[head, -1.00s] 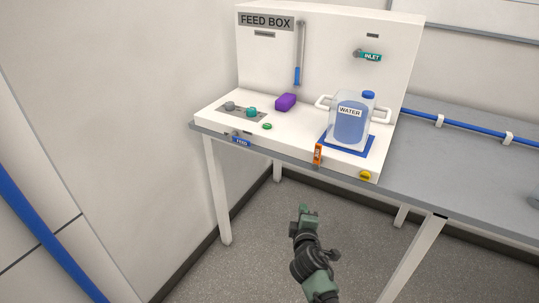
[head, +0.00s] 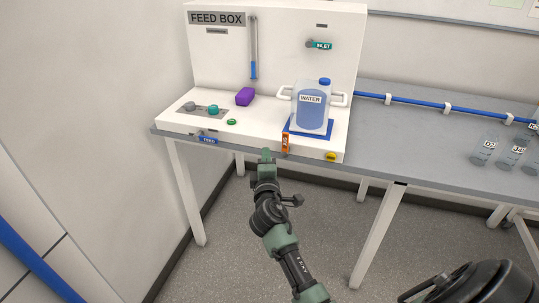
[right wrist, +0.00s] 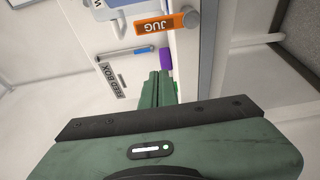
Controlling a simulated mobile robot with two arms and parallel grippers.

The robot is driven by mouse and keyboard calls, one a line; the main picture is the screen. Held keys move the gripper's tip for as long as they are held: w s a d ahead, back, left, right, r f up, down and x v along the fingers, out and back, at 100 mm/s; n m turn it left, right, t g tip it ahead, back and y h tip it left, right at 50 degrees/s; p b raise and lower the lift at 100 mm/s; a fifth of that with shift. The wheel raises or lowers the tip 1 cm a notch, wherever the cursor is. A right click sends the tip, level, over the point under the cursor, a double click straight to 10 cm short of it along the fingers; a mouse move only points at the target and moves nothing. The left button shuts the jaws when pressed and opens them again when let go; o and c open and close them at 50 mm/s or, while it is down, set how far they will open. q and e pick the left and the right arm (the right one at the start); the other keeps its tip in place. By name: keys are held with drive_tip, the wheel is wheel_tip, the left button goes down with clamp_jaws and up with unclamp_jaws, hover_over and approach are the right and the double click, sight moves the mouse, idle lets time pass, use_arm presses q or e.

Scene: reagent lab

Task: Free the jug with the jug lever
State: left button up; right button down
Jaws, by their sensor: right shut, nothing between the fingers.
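The water jug (head: 311,106), clear with blue liquid and a blue cap, stands upright on a blue pad (head: 290,127) on the feed box, between two white side handles. The orange jug lever (head: 285,143) is on the box's front face below the jug and hangs down. It also shows large in the right wrist view, as an orange bar (right wrist: 160,25) marked JUG. My right gripper (head: 266,154) is shut and empty, just left of the lever and apart from it in the head view. Its green fingers (right wrist: 157,88) point toward the box. My left gripper is not in view.
The feed box carries a purple block (head: 245,96), a green button (head: 231,122), knobs on a grey plate (head: 201,111), a blue FEED label (head: 208,140) and a yellow knob (head: 331,157). Labelled clear containers (head: 513,150) stand on the grey bench (head: 400,145) at right.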

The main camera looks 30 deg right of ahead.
sight(286, 143)
drive_tip(key=w+d, duration=0.1)
drive_tip(key=d, duration=0.1)
drive_tip(key=w+d+p, duration=0.1)
drive_tip(key=d, duration=0.1)
drive_tip(key=w+d+p, duration=0.1)
drive_tip(key=d, duration=0.1)
drive_tip(key=shift+w+d, duration=0.2)
drive_tip(key=shift+d, duration=0.05)
drive_tip(key=shift+f, duration=0.1)
